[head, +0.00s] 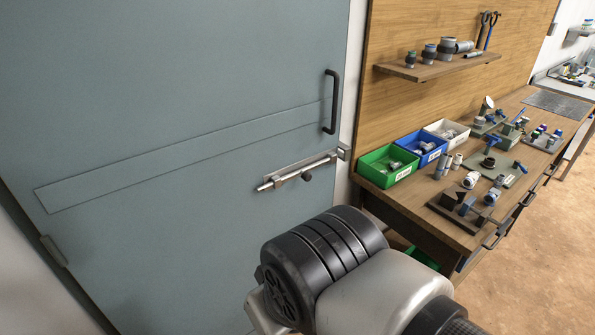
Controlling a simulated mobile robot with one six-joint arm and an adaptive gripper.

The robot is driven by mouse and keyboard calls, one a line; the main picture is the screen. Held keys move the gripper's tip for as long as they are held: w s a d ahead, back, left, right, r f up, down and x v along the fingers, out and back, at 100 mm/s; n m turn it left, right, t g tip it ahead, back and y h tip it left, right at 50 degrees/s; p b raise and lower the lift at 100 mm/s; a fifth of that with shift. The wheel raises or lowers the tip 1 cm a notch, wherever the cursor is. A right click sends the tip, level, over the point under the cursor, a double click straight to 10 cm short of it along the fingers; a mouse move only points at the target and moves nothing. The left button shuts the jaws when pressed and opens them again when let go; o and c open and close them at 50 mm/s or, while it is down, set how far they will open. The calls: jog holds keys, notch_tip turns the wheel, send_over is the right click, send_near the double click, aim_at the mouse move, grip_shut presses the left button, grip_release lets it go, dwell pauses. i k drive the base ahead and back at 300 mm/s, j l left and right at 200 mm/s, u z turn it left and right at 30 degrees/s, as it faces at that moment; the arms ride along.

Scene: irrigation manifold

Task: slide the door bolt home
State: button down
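The door bolt (293,175) is a silver rod on a pale backplate, fixed to the blue-grey door (180,110) below its black handle. Its dark round knob (307,175) hangs below the rod near the middle of the plate. The rod's left end sticks out past the plate. A small metal keeper (343,153) sits to the right at the door frame; I cannot tell whether the rod's right end enters it. My arm's dark and grey links fill the bottom centre, below the bolt. My gripper's fingers are not visible, and nothing covers the bolt.
A wooden workbench (425,208) stands right of the door, with green (388,166), blue (421,148) and white bins and several fittings on it. A shelf (437,66) hangs above. The door's black handle (331,102) projects above the bolt. The floor at right is clear.

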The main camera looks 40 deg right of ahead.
aim_at(306, 176)
jog(key=i+z, duration=0.2)
jog(key=z, duration=0.2)
jog(key=i+z, duration=0.2)
jog(key=z, duration=0.2)
jog(key=i+z, duration=0.2)
jog(key=z, duration=0.15)
